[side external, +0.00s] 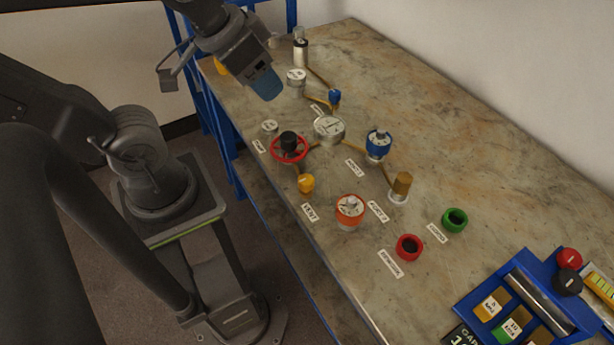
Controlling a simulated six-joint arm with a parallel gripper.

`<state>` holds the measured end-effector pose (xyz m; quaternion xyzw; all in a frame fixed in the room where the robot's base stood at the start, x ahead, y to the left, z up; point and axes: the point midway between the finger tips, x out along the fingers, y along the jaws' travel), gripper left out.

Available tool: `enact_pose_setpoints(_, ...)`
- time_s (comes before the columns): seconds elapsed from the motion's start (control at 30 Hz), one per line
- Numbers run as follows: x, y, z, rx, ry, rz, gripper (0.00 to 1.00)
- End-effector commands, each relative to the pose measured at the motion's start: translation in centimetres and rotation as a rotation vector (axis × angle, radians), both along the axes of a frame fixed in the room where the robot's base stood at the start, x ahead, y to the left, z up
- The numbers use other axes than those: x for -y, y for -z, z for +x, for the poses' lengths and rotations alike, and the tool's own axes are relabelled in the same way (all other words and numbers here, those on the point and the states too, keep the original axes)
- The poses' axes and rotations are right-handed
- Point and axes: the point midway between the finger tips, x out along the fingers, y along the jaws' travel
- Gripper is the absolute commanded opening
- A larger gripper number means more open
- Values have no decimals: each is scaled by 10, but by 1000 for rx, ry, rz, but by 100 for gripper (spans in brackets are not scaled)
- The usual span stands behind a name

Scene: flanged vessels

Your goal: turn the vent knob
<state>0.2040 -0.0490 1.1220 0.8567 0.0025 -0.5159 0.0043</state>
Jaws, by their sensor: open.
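A small yellow knob (306,183) sits on the marble-look bench, just above a white label (310,213) that appears to read VENT. It stands at the end of a brass pipe that runs down from the red handwheel. My gripper (266,86) with its blue fingertips hangs over the back left of the bench, up and left of the yellow knob and well apart from it. It is open, and nothing shows between the fingers. The gap between the fingers is hard to see from this angle.
A red handwheel (289,149) with a black hub stands beside the yellow knob. A round gauge (329,129), a blue-ringed dial (378,145), an orange-ringed dial (350,211) and a brass cylinder (401,185) are close by. A blue tray (470,300) lies at front right.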

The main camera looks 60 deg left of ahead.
Motion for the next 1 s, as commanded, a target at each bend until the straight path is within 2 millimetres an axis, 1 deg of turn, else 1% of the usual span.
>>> enact_pose_setpoints(0.03, 0, 3, 3, -16, -14, -9, 57)
enact_pose_setpoints(0.1, 1, 9, 9, -51, -58, -31, 63)
enact_pose_setpoints(0.17, 3, 18, 17, -95, -116, -59, 63)
enact_pose_setpoints(0.33, 7, 55, 44, -250, -349, -139, 63)
enact_pose_setpoints(0.5, 13, 96, 62, -379, -577, -178, 63)
enact_pose_setpoints(0.6, 15, 114, 67, -427, -674, -185, 63)
enact_pose_setpoints(0.7, 16, 125, 70, -454, -733, -187, 63)
enact_pose_setpoints(0.87, 16, 135, 71, -465, -764, -188, 63)
enact_pose_setpoints(0.97, 16, 147, 70, -467, -763, -187, 63)
enact_pose_setpoints(1.0, 16, 153, 70, -468, -763, -186, 63)
